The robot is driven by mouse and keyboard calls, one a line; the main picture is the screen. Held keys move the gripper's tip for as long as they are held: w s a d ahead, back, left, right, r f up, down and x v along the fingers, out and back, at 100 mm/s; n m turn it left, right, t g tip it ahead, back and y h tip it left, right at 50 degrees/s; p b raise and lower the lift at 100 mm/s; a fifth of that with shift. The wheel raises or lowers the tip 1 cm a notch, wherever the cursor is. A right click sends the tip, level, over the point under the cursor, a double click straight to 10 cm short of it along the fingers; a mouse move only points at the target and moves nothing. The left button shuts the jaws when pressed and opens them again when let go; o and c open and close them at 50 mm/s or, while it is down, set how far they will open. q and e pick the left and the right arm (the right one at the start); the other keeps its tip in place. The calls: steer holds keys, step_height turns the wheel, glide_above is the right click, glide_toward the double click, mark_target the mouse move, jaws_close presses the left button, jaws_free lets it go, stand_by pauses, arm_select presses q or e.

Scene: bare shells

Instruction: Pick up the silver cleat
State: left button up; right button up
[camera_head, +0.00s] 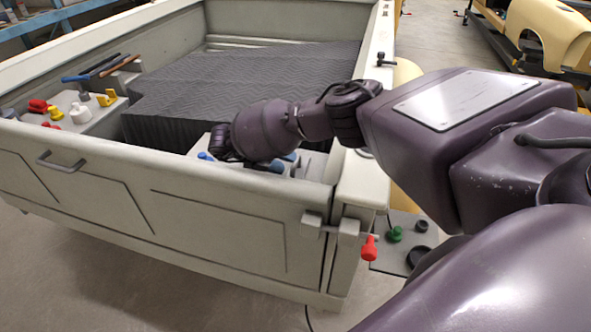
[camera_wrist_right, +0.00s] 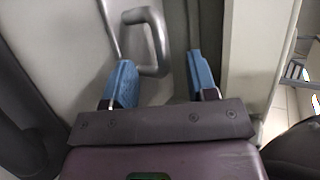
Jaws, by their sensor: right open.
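A silver, loop-shaped metal fitting (camera_wrist_right: 158,42), which I take for the cleat, shows in the right wrist view against a pale grey panel. It is between and just beyond the two blue fingertips of my right gripper (camera_wrist_right: 161,78), nearer the left one. The gripper is open and nothing is held in it. In the head view, my right gripper (camera_head: 238,157) reaches down inside the rear right corner of the pale truck bed, behind the tailgate. The fitting is hidden there by the gripper and arm. My left gripper is not in view.
The tailgate (camera_head: 215,208) and the bed's right side wall (camera_head: 365,175) stand close around my right arm. A dark ribbed cover (camera_head: 260,75) fills much of the bed. A ledge at left holds several coloured caps and tools. A silver handle (camera_head: 60,162) is on the tailgate.

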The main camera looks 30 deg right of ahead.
steer(key=shift+x, duration=1)
steer(key=shift+c, duration=0.5)
jaws_close()
